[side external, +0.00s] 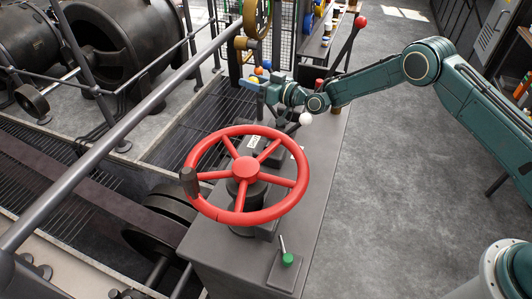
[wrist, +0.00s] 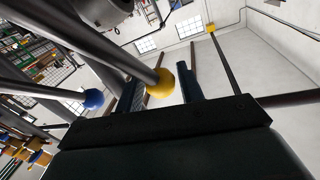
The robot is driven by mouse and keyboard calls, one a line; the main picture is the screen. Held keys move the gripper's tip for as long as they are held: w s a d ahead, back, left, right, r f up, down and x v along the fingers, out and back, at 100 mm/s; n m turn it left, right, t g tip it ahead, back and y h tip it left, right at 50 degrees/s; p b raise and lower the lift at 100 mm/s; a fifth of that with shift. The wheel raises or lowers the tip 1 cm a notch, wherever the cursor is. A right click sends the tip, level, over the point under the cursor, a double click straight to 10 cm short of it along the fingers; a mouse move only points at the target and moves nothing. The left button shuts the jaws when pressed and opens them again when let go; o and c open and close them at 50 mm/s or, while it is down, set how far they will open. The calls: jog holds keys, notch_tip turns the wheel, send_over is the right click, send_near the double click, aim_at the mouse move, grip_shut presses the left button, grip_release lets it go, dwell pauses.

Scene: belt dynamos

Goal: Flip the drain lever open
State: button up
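No label for the drain lever is readable, so I cannot tell which lever it is. In the wrist view a yellow ball knob (wrist: 162,84) on a grey rod shows between the fingers of my gripper (wrist: 160,92). The fingers stand apart, with a gap visible on the knob's right side. In the side view my gripper (side external: 259,86) is at the far end of the grey console, by a cluster of knobbed levers, and partly hides them. The yellow knob (side external: 253,79) is close to its fingertips.
A large red handwheel (side external: 246,170) stands on the console (side external: 222,262). A white knob (side external: 305,118) is below my wrist, and a red-knobbed lever (side external: 359,21) rises behind it. A blue knob (wrist: 93,99) is left of my fingers. Railings and machinery fill the left; open floor lies right.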

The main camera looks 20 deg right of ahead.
grip_shut()
jog(key=shift+s+d+r, duration=0.5)
jog(key=shift+s+d, duration=0.1)
jog(key=w+d+v, duration=0.1)
jog(key=v, duration=0.7)
jog(key=w+d+f+v, duration=0.1)
jog(key=d+v, duration=0.1)
jog(key=v, duration=0.6)
jog(key=shift+s+d+f, duration=0.15)
jog(key=shift+s+f, duration=0.15)
jog(key=shift+s, duration=0.1)
